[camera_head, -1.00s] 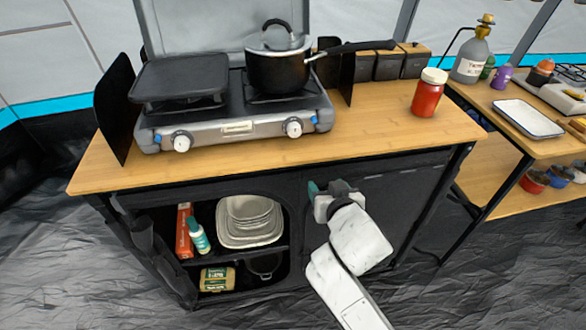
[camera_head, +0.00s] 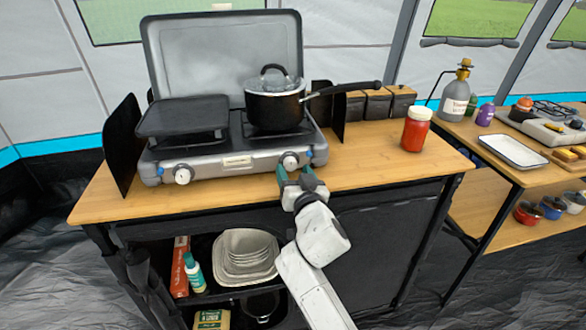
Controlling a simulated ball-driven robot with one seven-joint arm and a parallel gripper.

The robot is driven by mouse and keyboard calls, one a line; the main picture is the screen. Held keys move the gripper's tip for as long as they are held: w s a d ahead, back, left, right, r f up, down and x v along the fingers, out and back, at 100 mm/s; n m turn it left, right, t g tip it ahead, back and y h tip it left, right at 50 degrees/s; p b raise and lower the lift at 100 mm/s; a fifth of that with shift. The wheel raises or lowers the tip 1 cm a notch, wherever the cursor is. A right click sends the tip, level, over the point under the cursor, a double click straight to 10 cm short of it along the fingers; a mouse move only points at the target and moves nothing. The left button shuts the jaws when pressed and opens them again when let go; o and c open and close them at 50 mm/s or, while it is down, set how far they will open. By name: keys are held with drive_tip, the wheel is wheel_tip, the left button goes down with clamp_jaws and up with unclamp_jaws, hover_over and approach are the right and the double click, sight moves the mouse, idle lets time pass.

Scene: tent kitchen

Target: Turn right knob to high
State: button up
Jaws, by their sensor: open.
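The camp stove (camera_head: 235,160) stands on the wooden counter with its lid up. Its right knob (camera_head: 290,161) is white and round on the front panel; its setting is too small to read. The left knob (camera_head: 182,174) is the same kind. My gripper (camera_head: 294,172) is open, with green fingertips pointing up at the right knob from just below and in front. One fingertip is close by the knob's lower edge; I cannot tell whether it touches. Nothing shows between the fingers.
A black pot (camera_head: 275,104) with a glass lid sits on the right burner, its handle reaching right. A flat griddle (camera_head: 183,116) covers the left burner. A red jar (camera_head: 415,130) stands to the right on the counter (camera_head: 370,168), which is otherwise clear in front.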

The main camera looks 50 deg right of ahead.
drive_tip(key=shift+x, duration=0.85)
drive_tip(key=c, duration=1)
